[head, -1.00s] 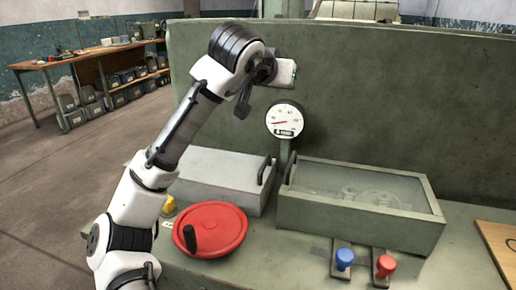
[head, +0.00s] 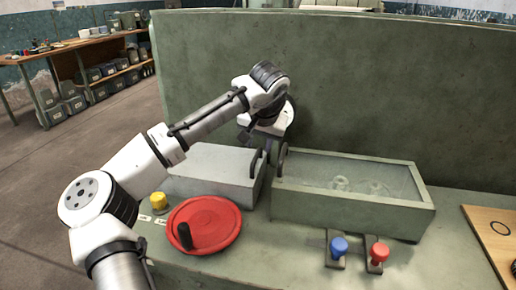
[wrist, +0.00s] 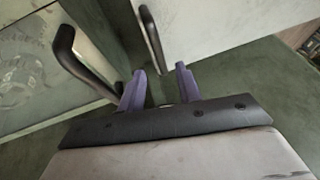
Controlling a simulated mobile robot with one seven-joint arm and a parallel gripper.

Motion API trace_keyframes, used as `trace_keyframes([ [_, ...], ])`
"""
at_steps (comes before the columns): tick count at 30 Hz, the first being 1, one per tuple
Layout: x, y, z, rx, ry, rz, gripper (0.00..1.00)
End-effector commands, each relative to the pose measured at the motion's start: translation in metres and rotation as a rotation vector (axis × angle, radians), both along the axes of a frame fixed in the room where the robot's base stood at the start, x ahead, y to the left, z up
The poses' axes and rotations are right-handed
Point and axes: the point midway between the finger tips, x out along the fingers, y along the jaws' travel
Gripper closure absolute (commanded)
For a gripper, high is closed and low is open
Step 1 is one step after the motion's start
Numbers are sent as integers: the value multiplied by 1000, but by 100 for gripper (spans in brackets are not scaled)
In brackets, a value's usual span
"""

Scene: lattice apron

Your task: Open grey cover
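The grey cover (head: 208,172) is a flat light-grey box lid on the bench, left of centre in the head view, and looks closed. Its dark upright handle (head: 256,163) stands at its right end. In the wrist view the grey cover (wrist: 225,30) fills the upper right, and its handle (wrist: 150,38) is just beyond my fingertips. My gripper (wrist: 160,82) is open, its two purple fingers apart with nothing between them. The handle appears apart from the fingers. In the head view my wrist hides the fingertips.
A green glass-topped box (head: 350,205) stands right of the cover; its dark handle (wrist: 82,62) is close to my left finger in the wrist view. A red wheel (head: 205,226), yellow knob (head: 158,201), blue knob (head: 339,247) and red knob (head: 377,253) sit in front.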

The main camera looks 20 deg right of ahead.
Motion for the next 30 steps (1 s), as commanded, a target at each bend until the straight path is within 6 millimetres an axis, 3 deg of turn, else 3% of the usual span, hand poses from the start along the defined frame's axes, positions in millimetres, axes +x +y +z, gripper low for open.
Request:
trace_keyframes([
  [7,14,-2,-28,-1,-1,1,66],
  [18,16,-2,-34,-1,-2,0,66],
  [26,16,-2,-33,-1,-2,0,98],
  [30,16,-2,-33,-1,-2,0,100],
])
